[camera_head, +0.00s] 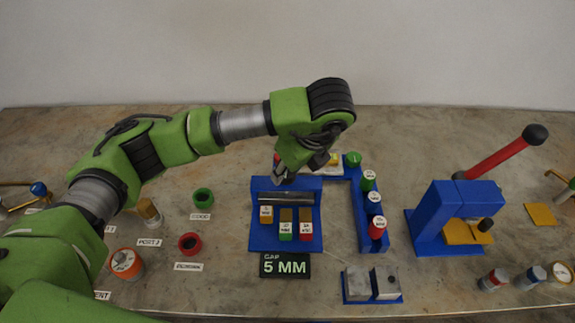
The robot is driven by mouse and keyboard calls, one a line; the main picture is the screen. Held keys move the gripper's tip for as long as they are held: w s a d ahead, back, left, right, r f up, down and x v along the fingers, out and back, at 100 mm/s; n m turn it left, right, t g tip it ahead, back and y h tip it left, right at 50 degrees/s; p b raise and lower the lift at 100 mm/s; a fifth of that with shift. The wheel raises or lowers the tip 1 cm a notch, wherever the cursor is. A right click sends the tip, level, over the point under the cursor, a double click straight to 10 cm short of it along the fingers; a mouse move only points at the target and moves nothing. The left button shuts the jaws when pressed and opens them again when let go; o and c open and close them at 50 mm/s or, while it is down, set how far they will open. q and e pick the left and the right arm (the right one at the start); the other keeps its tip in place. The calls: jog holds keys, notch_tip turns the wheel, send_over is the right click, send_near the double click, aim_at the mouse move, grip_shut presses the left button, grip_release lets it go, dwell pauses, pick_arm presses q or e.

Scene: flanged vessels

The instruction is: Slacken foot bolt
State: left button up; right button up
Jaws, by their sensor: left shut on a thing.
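My left gripper (282,172) reaches in from the left over the back of a blue fixture (258,238). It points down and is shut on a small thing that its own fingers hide. A grey metal bar (286,198) lies across the fixture just below the fingertips. I cannot make out a foot bolt for certain; the gripper covers the back of the fixture. My right gripper is not in view.
A blue rail with coloured-capped pieces (377,227) runs along the fixture's right side. A "GAP 5 MM" display (285,265) sits in front. A blue press with a red lever (498,157) stands right.

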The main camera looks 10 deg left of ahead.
pick_arm(q)
jog(key=shift+f+n, duration=0.1)
jog(key=shift+n, duration=0.5)
jog(key=o, duration=1.1)
jog(key=shift+d+r, duration=0.2)
jog(key=shift+r, duration=0.25)
jog(key=v, duration=1.1)
jog(key=shift+d, duration=0.1)
